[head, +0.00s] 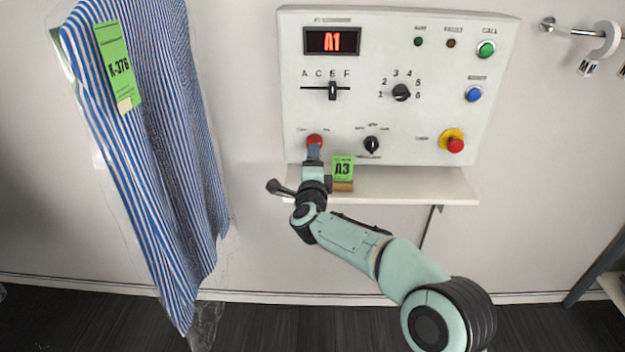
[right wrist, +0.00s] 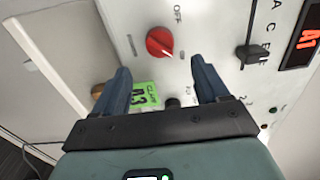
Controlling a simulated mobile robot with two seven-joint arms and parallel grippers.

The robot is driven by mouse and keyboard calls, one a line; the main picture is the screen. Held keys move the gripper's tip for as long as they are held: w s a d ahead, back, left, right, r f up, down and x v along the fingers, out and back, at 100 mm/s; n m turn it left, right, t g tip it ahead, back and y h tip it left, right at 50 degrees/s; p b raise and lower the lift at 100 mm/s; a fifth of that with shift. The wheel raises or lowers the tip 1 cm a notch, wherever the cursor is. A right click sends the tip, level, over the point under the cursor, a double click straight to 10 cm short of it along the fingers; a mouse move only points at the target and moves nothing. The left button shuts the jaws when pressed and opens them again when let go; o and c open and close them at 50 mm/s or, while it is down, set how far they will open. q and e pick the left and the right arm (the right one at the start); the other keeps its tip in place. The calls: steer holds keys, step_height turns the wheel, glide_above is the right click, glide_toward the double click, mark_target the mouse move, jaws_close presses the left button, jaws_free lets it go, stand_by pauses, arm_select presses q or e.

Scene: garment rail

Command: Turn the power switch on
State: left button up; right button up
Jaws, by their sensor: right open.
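The power switch is a red rotary knob (head: 314,141) at the lower left of the white control panel (head: 380,60). In the right wrist view the red knob (right wrist: 160,42) shows whole, with an OFF label beside it. Its exact setting is hard to read. My right gripper (head: 313,153) is just below and in front of the knob. In the right wrist view its two fingers (right wrist: 160,75) are spread apart with nothing between them, and the knob lies just beyond the tips. My left gripper is not in view.
The panel display (head: 332,40) is lit and reads A1. A slider (head: 332,90), a numbered dial (head: 401,92), a black knob (head: 371,145) and a red emergency button (head: 455,142) are nearby. A green A3 card (head: 343,168) stands on the shelf (head: 420,186). A striped garment (head: 150,130) hangs left.

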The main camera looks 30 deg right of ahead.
steer(key=v, duration=0.5)
stand_by(0.4)
